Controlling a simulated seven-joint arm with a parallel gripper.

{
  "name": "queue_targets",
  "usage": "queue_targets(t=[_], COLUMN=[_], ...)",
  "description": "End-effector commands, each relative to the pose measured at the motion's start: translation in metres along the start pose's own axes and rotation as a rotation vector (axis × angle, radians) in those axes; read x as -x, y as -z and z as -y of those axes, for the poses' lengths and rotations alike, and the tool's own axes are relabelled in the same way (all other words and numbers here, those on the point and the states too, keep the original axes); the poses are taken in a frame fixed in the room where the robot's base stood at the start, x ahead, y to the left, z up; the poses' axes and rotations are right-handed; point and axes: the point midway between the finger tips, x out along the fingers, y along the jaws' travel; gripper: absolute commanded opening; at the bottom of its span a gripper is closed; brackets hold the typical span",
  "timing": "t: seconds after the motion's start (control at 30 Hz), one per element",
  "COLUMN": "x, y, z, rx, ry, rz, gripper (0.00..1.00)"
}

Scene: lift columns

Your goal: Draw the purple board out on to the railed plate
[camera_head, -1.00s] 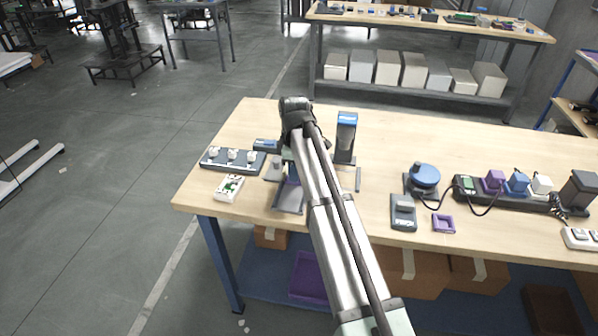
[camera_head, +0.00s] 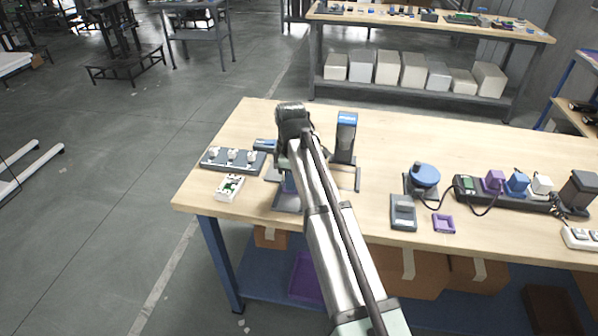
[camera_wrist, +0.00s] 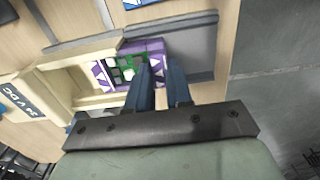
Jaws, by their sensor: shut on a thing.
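The purple board (camera_wrist: 153,48), with green and white patches, shows in the wrist view. Its left part lies along a cream holder (camera_wrist: 52,82) with dark lettering, and its right end is over the grey railed plate (camera_wrist: 196,62). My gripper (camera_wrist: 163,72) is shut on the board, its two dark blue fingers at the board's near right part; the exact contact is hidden. In the head view the railed plate (camera_head: 287,201) shows at the front of the bench, partly covered by my arm, and I cannot make out the board there.
A grey block with white knobs (camera_head: 232,160) and a white-and-green board (camera_head: 229,187) lie left of the plate. A blue-topped stand (camera_head: 346,136) rises behind right. A blue round device (camera_head: 424,176) and a purple tray (camera_head: 443,223) are farther right. The bench's back middle is clear.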

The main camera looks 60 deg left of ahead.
Motion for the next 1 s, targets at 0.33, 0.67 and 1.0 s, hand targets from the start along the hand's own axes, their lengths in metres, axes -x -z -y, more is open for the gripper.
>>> queue_targets(t=[0.33,0.67,1.0], x=[0.0,0.0,0.0], y=[0.0,0.0,-0.001], z=[0.014,0.026,0.038], rx=[0.001,0.001,0.0], ry=[0.0,0.0,0.0], rz=[0.0,0.0,0.0], gripper=[0.03,0.03,0.03])
